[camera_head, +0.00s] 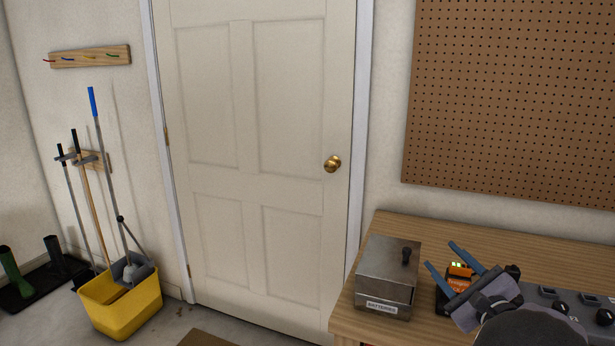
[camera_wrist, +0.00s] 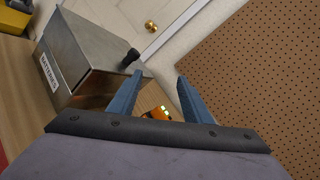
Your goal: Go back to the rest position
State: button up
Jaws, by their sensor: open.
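My gripper (camera_head: 443,257) is above the wooden workbench at the lower right in the head view. Its two blue fingers are spread apart with nothing between them. The fingers (camera_wrist: 158,85) also show open in the wrist view. An orange device with green lights (camera_head: 461,269) is beside and partly behind the gripper. In the wrist view the orange device (camera_wrist: 158,112) shows low between the fingers, mostly hidden by the gripper body.
A metal box labelled "BATTERIES" (camera_head: 386,275) with a black knob stands left of my gripper on the workbench (camera_head: 480,234). A grey panel with black knobs (camera_head: 570,300) is at the right. A pegboard (camera_head: 510,100), door (camera_head: 250,140) and yellow mop bucket (camera_head: 122,302) stand beyond.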

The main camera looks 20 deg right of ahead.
jog(key=w+a+r+n+g+y+p, duration=0.1)
jog(key=w+a+n+y, duration=0.2)
jog(key=a+n, duration=0.1)
jog(key=w+a+r+n+g+y+p, duration=0.1)
jog(key=w+a+r+n+y, duration=0.1)
jog(key=a+n, duration=0.3)
jog(key=w+a+r+n+y+p, duration=0.1)
jog(key=w+a+r+n+y, duration=0.1)
jog(key=w+a+n+y, duration=0.2)
jog(key=shift+a+r+n+g, duration=0.15)
jog(key=shift+a+n+g, duration=0.2)
jog(key=shift+n, duration=0.45)
jog(key=s+a+f+n+g+y, duration=0.1)
jog(key=a+f+n+g, duration=0.35)
jog(key=a+n, duration=0.35)
jog(key=a+f+n+g, duration=0.4)
jog(key=a+n+g, duration=0.1)
jog(key=a, duration=0.4)
jog(key=s+a+f+n+g+h+b, duration=0.2)
jog(key=s+a+f+g+h+b, duration=0.15)
jog(key=s+f, duration=0.75)
jog(key=s+a+f+n+g+h+b, duration=0.1)
jog(key=s+a+f+g+h+b, duration=0.2)
jog(key=s+f, duration=0.85)
notch_tip(320, 180, up, 19)
jog(key=w+a+p, duration=0.1)
jog(key=p, duration=1.9)
jog(key=shift+w+t, duration=0.25)
jog(key=shift+t, duration=0.2)
